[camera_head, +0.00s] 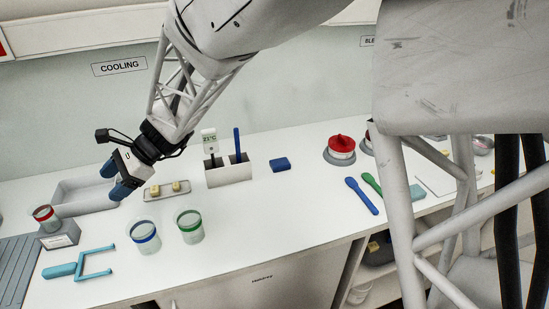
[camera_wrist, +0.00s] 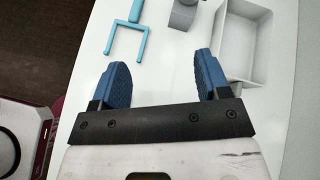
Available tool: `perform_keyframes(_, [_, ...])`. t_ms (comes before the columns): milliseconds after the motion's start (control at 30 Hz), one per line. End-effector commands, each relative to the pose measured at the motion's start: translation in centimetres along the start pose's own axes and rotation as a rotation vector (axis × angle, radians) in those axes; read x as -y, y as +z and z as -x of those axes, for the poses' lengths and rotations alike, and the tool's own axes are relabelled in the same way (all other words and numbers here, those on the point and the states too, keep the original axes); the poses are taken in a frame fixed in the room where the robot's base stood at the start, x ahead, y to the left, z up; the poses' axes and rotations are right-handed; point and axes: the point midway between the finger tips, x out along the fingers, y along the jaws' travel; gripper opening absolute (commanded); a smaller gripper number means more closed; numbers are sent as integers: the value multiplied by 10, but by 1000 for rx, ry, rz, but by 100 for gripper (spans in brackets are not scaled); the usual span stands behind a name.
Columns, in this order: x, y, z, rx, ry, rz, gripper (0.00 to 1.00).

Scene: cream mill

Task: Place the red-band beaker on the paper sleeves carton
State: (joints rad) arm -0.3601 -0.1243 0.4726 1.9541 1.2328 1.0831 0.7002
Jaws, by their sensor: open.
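The red-band beaker (camera_head: 45,213) is at the far left of the head view. It appears to stand on top of a small grey box (camera_head: 62,238) with a white label, probably the paper sleeves carton; the label is too small to read. In the wrist view a grey shape (camera_wrist: 182,18) at the top edge, partly cut off, seems to be that box. My gripper (camera_head: 114,180) is open and empty, above the counter and to the right of the beaker. Its two blue fingers (camera_wrist: 161,72) stand wide apart in the wrist view, with nothing between them.
A turquoise fork-shaped tool (camera_head: 62,270) lies in front of the box. Blue-band (camera_head: 145,238) and green-band (camera_head: 190,227) beakers stand to the right. A grey tray (camera_head: 84,198) lies behind, below my gripper. A white holder (camera_head: 229,174) stands further right.

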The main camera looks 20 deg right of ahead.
Motion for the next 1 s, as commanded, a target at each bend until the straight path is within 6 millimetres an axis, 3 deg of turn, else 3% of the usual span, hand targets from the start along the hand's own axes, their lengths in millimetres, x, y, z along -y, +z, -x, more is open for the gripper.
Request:
perform_keyframes(33, [-11, 7, 22, -36, 1, 63, 69])
perform_keyframes(100, [-29, 7, 45, -92, 20, 142, 69])
perform_keyframes(400, [-113, -1, 134, -336, 127, 465, 69])
perform_keyframes(700, [-203, -12, 210, -583, 291, 754, 69])
perform_keyframes(1000, [-291, -25, 271, -810, 515, 989, 69])
